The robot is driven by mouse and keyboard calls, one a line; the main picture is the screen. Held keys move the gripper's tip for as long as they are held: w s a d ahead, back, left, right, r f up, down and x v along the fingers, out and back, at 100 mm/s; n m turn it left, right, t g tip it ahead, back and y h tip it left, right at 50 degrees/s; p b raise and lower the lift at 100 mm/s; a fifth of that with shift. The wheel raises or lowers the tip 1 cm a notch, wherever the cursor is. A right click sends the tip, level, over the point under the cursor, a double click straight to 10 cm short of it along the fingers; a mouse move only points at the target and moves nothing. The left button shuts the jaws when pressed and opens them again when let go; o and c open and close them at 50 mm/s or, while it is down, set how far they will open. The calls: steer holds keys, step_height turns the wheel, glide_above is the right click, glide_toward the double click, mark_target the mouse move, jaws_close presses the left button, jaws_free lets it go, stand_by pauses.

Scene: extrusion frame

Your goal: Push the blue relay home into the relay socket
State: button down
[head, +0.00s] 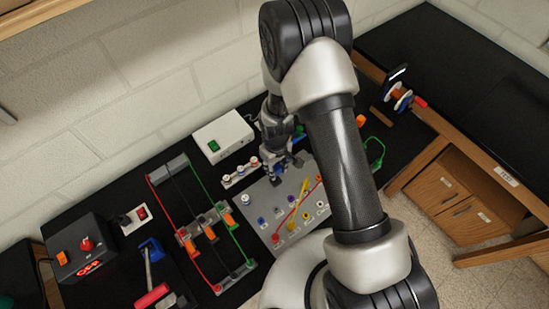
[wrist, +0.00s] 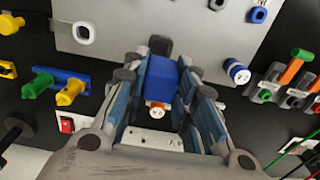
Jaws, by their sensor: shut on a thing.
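My gripper (wrist: 161,76) is shut on the blue relay (wrist: 162,82), with a finger on each side of it in the wrist view. A dark block (wrist: 160,45) shows just beyond the relay at the edge of the grey panel (wrist: 110,35); I cannot tell whether it is the relay socket or how far the relay sits in it. In the head view my gripper (head: 279,172) is low over the far edge of the grey panel (head: 262,222). The relay is not clear there, partly hidden by my gripper and arm.
A white box with a green switch (head: 223,133) stands behind the panel. A rack with red and green wires (head: 205,235) is left of it. A black unit with a red display (head: 88,252) is at far left. Coloured plugs (wrist: 55,84) lie near my gripper in the wrist view.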

mark_target(275, 166)
steer(key=shift+f, duration=0.15)
steer(key=shift+f+b, duration=1.7)
steer(key=shift+f, duration=1.1)
steer(key=shift+b, duration=0.6)
steer(key=shift+f+b, duration=0.45)
steer(key=shift+f, duration=0.05)
stand_by(0.5)
steer(key=c, duration=1.2)
jaws_free()
steer(key=shift+r, duration=0.1)
step_height(275, 166, up, 12)
steer(key=shift+f, duration=0.1)
